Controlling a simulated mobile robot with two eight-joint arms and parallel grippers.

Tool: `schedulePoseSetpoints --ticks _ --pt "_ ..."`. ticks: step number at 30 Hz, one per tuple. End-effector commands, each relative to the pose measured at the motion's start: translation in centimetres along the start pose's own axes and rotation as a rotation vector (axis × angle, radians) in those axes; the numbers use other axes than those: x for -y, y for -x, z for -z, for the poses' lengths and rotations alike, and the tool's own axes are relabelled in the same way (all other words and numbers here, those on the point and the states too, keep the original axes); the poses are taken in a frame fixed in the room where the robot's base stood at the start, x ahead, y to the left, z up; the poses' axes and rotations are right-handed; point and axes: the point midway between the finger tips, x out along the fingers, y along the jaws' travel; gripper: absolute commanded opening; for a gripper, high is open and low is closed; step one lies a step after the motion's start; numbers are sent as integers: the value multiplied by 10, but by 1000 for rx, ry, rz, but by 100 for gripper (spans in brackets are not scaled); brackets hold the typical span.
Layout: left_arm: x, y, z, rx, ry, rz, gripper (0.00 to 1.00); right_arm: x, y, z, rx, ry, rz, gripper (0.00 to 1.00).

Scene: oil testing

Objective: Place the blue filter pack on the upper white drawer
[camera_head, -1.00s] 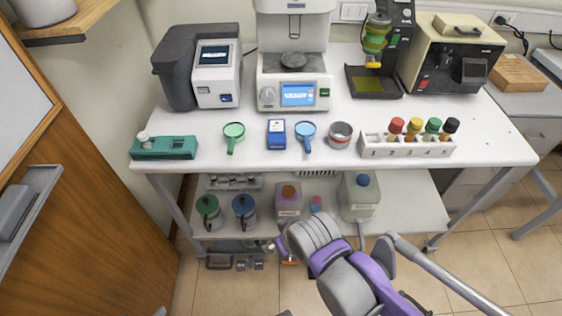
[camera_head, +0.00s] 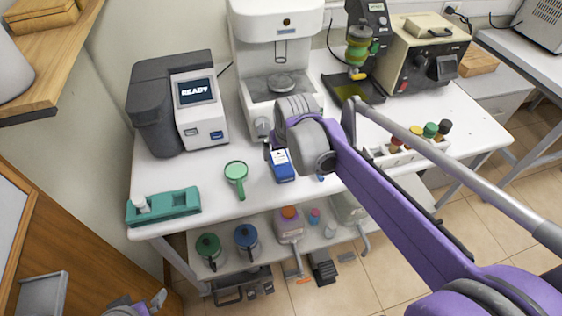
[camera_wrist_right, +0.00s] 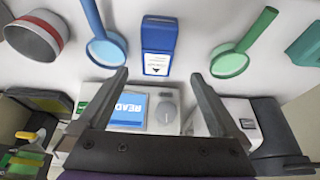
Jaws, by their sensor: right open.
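The blue filter pack (camera_head: 283,167) is a small blue box with a white label, lying on the white bench between the green and blue strainers. In the right wrist view the pack (camera_wrist_right: 158,45) lies ahead of my right gripper (camera_wrist_right: 158,76), lined up with the gap between its fingers. These fingers are open and empty. In the head view my right wrist hides part of the bench beside the pack. A pale cabinet (camera_head: 492,92) stands at the right end of the bench; I cannot make out its drawers clearly. Part of my left gripper (camera_head: 150,302) shows at the bottom left.
A green strainer (camera_head: 236,174) lies left of the pack, and a blue strainer (camera_wrist_right: 106,50) lies on its other side. A white machine (camera_head: 276,50) and a READY-display device (camera_head: 198,108) stand behind. A teal holder (camera_head: 163,206) is at the front left. Bottles stand in a rack at right.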

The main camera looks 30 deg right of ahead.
Motion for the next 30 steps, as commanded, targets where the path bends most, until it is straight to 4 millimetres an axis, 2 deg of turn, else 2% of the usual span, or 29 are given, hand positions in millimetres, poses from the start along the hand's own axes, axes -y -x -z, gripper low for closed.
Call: schedulePoseSetpoints --ticks 3,11,20,24,30 --pt "0 -3 -4 3 0 0 100 0 -23 -1 1 0 0 100" --pt "0 -4 -5 4 0 0 100 0 -45 -1 0 1 0 100" --pt "0 -5 -5 5 0 0 100 -4 -87 -2 0 1 1 100" --pt "0 -5 -6 5 0 0 100 -4 -94 -2 -1 1 0 100" --pt "0 -5 -6 5 0 0 100 -4 -94 -2 -1 1 0 100"
